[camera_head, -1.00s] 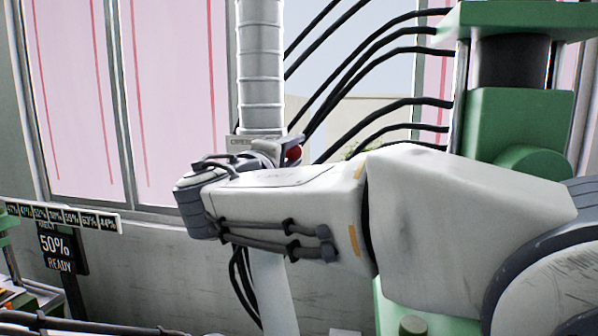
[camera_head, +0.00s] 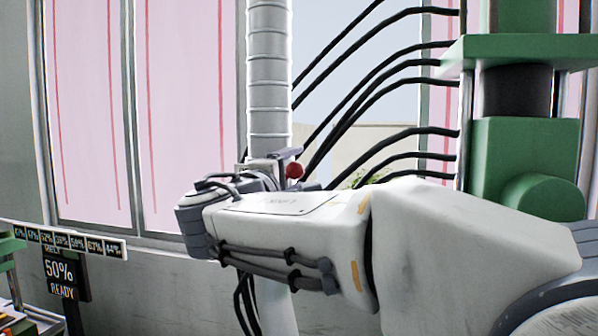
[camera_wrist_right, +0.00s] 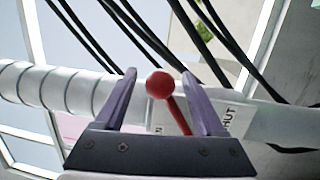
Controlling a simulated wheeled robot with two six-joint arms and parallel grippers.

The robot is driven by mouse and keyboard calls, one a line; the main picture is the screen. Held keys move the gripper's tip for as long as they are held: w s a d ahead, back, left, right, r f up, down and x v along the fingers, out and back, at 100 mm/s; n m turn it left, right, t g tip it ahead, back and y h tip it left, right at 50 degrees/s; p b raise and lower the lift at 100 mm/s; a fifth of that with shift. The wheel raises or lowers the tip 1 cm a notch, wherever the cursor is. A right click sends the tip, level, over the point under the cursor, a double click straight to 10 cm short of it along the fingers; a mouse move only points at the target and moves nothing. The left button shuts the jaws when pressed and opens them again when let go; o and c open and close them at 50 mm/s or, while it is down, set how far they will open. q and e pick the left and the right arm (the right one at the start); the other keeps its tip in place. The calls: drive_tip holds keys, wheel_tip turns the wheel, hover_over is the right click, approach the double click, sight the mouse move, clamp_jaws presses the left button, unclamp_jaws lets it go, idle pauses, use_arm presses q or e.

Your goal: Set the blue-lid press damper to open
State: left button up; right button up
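The damper lever has a red ball knob (camera_head: 294,170) on a red rod, set at a pale ribbed vertical duct (camera_head: 268,80). In the right wrist view the knob (camera_wrist_right: 160,84) sits between the two fingers of my right gripper (camera_wrist_right: 159,76), with gaps on both sides. The gripper is open and does not grip it. Behind the lever a white label plate (camera_wrist_right: 227,122) reads "SHUT" at its right end; the rest is partly hidden. In the head view my right wrist hides most of the gripper. My left gripper and any blue lid are not visible.
Several black hoses (camera_head: 385,75) run between the duct and a green machine (camera_head: 525,150) at the right. A black sign (camera_head: 62,285) reading "50% READY" stands at the lower left, below a strip of percentage labels (camera_head: 70,240). Pink window panels are behind.

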drive_tip(key=shift+s+f, duration=0.1)
drive_tip(key=shift+s, duration=0.1)
drive_tip(key=b+v, duration=0.5)
drive_tip(key=v, duration=0.5)
drive_tip(key=shift+a, duration=0.1)
